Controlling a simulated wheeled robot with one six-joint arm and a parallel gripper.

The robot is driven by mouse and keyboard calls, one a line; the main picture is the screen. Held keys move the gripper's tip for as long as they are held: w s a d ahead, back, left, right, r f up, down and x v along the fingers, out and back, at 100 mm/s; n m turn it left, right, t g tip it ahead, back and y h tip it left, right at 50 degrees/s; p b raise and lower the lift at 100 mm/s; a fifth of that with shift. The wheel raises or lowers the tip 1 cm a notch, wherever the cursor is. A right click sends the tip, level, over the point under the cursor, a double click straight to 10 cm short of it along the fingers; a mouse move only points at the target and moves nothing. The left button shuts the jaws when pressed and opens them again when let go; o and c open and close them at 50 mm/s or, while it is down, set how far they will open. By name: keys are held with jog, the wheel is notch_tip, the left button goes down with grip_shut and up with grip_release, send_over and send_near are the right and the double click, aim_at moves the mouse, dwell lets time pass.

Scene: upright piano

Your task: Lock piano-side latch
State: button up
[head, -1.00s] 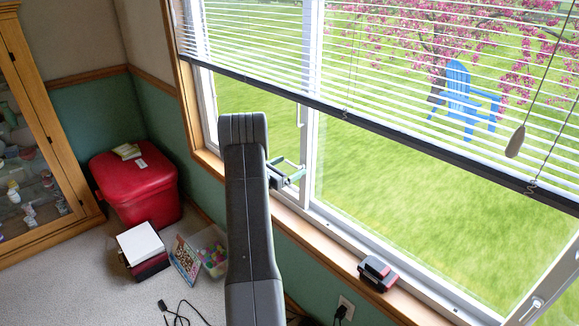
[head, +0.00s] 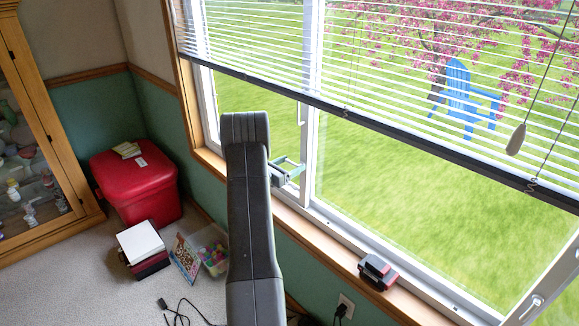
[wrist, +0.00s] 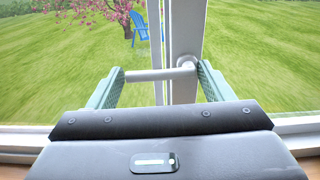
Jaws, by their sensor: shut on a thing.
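A white window latch (wrist: 150,75) shows in the wrist view. Its handle lies roughly level, running left from a round pivot on the white upright window frame (wrist: 184,90). My gripper (wrist: 161,73) has its two green-grey fingers on either side of the handle and is shut on it, with the handle spanning between them. In the head view my gripper (head: 288,170) is at the middle upright of the window, partly behind my dark arm. The latch inside the grip is too small to make out there.
Another latch handle (head: 533,306) is on the window frame at lower right. A red and black object (head: 377,271) sits on the sill. Blinds (head: 400,95) hang across the upper window. A red ottoman (head: 135,190), boxes and a cable are on the floor at left.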

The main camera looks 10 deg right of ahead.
jog(key=n+b, duration=0.1)
jog(key=n, duration=0.1)
jog(key=f+n, duration=0.1)
jog(key=n, duration=0.1)
jog(key=shift+s+d+f+b, duration=0.1)
jog(key=shift+b, duration=0.3)
jog(key=n, duration=0.4)
jog(key=s+d+f+n, duration=0.1)
jog(key=n, duration=0.3)
jog(key=s+n+p, duration=0.1)
jog(key=n, duration=0.4)
jog(key=shift+s+d+f, duration=0.2)
jog(key=shift+d+f, duration=0.05)
jog(key=shift+f, duration=0.05)
jog(key=shift+n, duration=0.3)
jog(key=o, duration=1.4)
jog(key=v, duration=1.3)
jog(key=shift+s+a, duration=0.25)
jog(key=shift+a, duration=0.1)
